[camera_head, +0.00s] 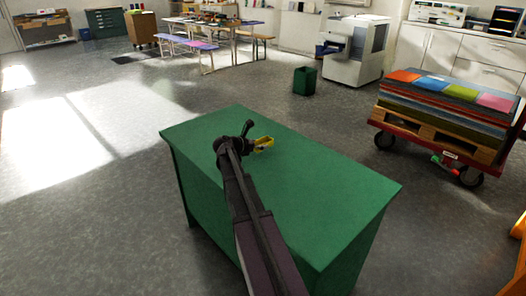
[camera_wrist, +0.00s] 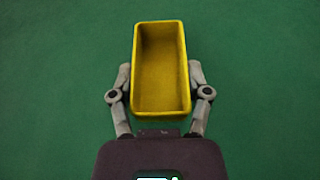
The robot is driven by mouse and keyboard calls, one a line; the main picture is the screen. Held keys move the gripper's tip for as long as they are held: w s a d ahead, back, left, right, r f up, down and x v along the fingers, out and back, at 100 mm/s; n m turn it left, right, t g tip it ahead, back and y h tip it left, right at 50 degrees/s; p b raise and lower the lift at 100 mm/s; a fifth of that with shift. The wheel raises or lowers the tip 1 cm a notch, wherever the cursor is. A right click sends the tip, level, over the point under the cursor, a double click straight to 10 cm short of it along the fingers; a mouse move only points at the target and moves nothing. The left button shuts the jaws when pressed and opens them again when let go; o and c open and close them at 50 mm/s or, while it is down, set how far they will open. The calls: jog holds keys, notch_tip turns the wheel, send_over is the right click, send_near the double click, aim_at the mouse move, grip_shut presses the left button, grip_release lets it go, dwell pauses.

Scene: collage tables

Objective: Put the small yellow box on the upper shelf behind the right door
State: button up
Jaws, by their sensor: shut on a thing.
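I cannot tell whether the box touches the table. No shelf with a right door is clearly recognisable.
The rest of the green table top is bare. A red cart (camera_head: 433,142) with a pallet and stacked coloured sheets stands to the right. A green bin (camera_head: 304,80) and a white copier (camera_head: 355,52) stand behind. White cabinets (camera_head: 440,48) line the back right. Open floor lies left.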

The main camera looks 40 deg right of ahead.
aim_at(260, 155)
jog(key=shift+f+b, duration=1.45)
jog(key=shift+f, duration=0.2)
jog(key=shift+f, duration=0.1)
jog(key=o, duration=0.7)
jog(key=shift+o, duration=0.2)
jog(key=shift+r, duration=0.2)
jog(key=p+v, duration=0.4)
jog(key=v, duration=0.6)
jog(key=shift+a+r, duration=0.15)
jog(key=shift+a, duration=0.15)
jog(key=shift+a+r, duration=0.15)
jog(key=shift+a, duration=0.5)
